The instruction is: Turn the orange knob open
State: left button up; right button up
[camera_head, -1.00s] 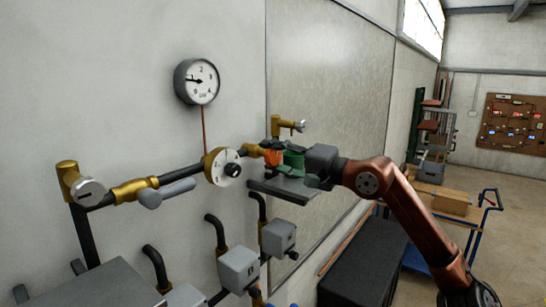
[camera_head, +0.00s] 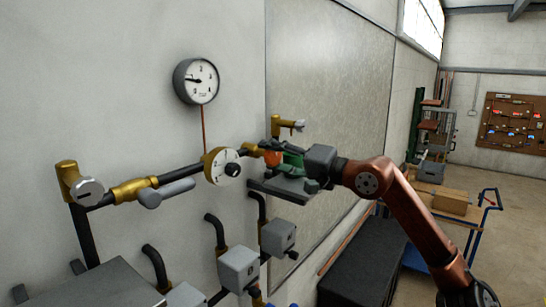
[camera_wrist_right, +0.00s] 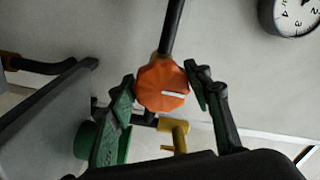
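The orange knob (camera_head: 271,159) sits at the right end of the wall pipe in the head view. In the right wrist view the orange knob (camera_wrist_right: 162,88) faces me, its white mark pointing to the right. My right gripper (camera_head: 277,157) is at the knob. In the right wrist view its green-padded fingers (camera_wrist_right: 160,79) stand on either side of the knob, spread, with a small gap at the left finger; contact at the right finger is unclear. My left gripper is not in view.
A grey shelf (camera_head: 283,190) juts out below the knob, with a green cylinder (camera_wrist_right: 88,140) beside the left finger in the wrist view. A brass valve (camera_head: 276,124) is behind. A round dial (camera_head: 221,167) is left on the pipe, and a gauge (camera_head: 197,81) above.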

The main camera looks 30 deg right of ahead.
aim_at(276, 157)
jog(key=o, duration=0.3)
jog(key=v, duration=0.5)
jog(key=shift+s+d+f, duration=0.1)
jog(key=shift+s+d, duration=0.05)
jog(key=v, duration=0.6)
jog(key=shift+s, duration=0.3)
dwell(0.4)
